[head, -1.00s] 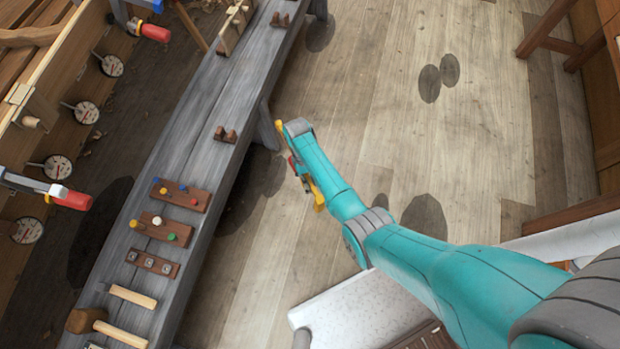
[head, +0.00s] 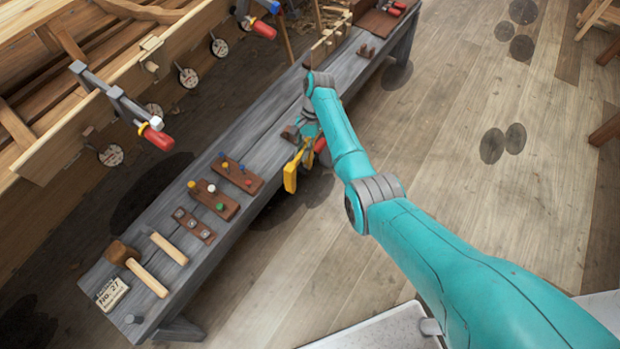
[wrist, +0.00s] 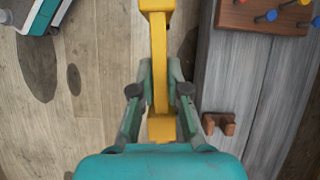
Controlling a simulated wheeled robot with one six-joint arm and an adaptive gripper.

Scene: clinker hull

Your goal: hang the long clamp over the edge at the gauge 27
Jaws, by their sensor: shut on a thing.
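My gripper (head: 308,135) is shut on a long yellow clamp (head: 291,176) with a red handle (head: 320,145). It holds the clamp at the right edge of the grey bench, and I cannot tell how high. In the wrist view the clamp's yellow bar (wrist: 159,45) runs between the fingers (wrist: 160,85). The hull's upper edge (head: 92,103) lies to the left, beyond the bench. Round dial gauges (head: 188,78) hang along the hull below it; their numbers are too small to read. A card marked No. 27 (head: 111,293) lies on the bench's near end.
A grey clamp with a red handle (head: 156,138) and a blue one (head: 263,28) sit on the hull edge. The bench (head: 205,160) carries a mallet (head: 122,252), peg blocks (head: 214,199) and wooden rests. The floor on the right (head: 470,100) is largely clear.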

